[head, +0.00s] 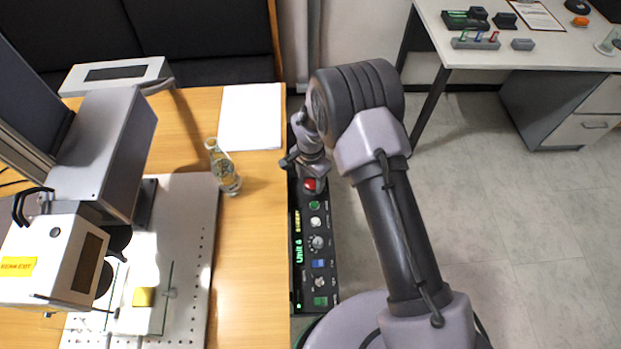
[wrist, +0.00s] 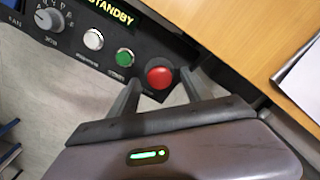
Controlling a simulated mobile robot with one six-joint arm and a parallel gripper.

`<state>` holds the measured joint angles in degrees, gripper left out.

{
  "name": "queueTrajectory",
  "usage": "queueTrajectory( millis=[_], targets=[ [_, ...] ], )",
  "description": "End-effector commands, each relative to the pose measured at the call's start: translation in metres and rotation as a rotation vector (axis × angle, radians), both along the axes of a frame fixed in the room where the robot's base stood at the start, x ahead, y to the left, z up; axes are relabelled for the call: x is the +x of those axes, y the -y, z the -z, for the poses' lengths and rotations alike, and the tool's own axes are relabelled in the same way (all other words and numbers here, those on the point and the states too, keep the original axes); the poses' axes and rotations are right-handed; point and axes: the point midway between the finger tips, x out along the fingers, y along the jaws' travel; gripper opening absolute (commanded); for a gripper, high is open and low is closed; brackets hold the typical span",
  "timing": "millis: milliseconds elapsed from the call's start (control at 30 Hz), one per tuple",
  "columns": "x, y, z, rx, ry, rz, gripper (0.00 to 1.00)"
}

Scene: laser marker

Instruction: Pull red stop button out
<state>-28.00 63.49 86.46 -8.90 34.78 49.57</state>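The red stop button (head: 309,184) is a round red cap at the far end of the black control panel (head: 315,268) in the head view. It also shows in the wrist view (wrist: 160,76), lying between my two fingertips. My gripper (wrist: 161,84) is open, with one finger to each side of the button and a visible gap on both sides. In the head view my gripper (head: 309,176) is right at the button and partly hides that end of the panel. I cannot tell how far the button is pressed in.
A green button (wrist: 125,57), a white button (wrist: 93,39) and a knob (wrist: 47,19) sit beside the red button. A wooden table (head: 250,255) borders the panel, with a glass bottle (head: 222,168) and paper (head: 251,117) on it. Floor right of my arm is clear.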

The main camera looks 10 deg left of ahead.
Motion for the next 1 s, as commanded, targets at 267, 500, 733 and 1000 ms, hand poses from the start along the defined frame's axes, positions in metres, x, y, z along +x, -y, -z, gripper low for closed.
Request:
queueTrajectory(
  millis=[267,500,733,1000],
  targets=[
    [0.001,0.000,-0.025,0.001,0.002,0.000,0.57],
    [0.000,0.000,-0.094,0.001,0.002,0.000,0.57],
    [0.000,0.000,-0.150,0.000,0.001,0.000,0.57],
    [0.000,0.000,-0.174,-0.001,-0.001,0.000,0.57]
  ],
)
